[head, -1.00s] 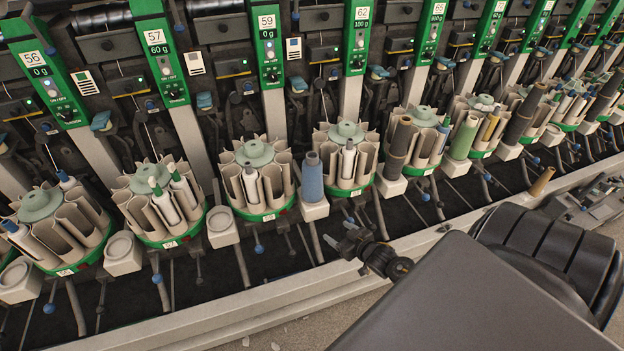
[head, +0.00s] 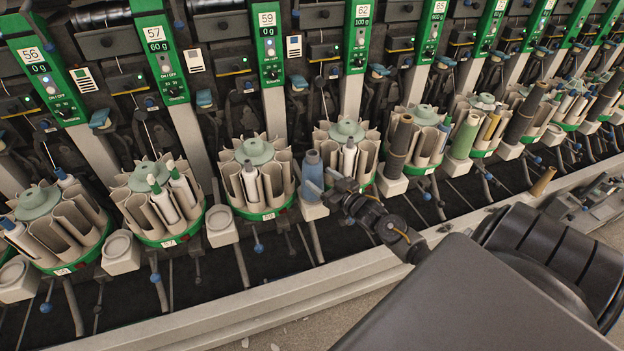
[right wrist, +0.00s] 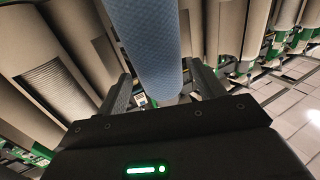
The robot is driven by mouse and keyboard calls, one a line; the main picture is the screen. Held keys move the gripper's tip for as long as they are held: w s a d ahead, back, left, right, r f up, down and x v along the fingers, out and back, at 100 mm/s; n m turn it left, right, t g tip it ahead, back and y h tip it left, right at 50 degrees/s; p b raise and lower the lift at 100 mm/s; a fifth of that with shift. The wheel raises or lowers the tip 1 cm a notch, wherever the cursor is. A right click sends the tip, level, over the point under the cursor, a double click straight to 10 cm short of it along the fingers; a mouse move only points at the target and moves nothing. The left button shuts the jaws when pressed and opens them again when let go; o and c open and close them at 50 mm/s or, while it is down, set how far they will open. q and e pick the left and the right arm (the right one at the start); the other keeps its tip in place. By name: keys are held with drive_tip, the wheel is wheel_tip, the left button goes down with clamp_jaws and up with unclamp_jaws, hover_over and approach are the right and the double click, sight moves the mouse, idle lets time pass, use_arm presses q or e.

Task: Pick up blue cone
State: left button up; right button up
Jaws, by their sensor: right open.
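The blue cone (head: 312,172) stands upright on a small pale block (head: 313,211) between two round magazines, below the units marked 59 and 62. My right gripper (head: 331,183) has come in from the lower right and is at the cone's lower part, partly covering it. In the right wrist view the textured blue cone (right wrist: 145,45) stands between the two dark fingers of the gripper (right wrist: 160,92). The fingers are open, with a gap visible on each side of the cone. My left gripper is not in view.
Round magazines with bobbins flank the cone: one to the left (head: 256,205) and one to the right (head: 365,184). A dark cone (head: 399,145) stands on the block farther right. A pale rail (head: 270,296) runs along the machine's front. An empty holder (head: 221,225) is to the left.

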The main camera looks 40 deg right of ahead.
sight(312, 172)
drive_tip(key=shift+w+f+p, duration=0.15)
drive_tip(key=shift+w+p, duration=0.4)
drive_tip(key=shift+w, duration=2.05)
drive_tip(key=shift+c, duration=0.2)
drive_tip(key=c, duration=0.7)
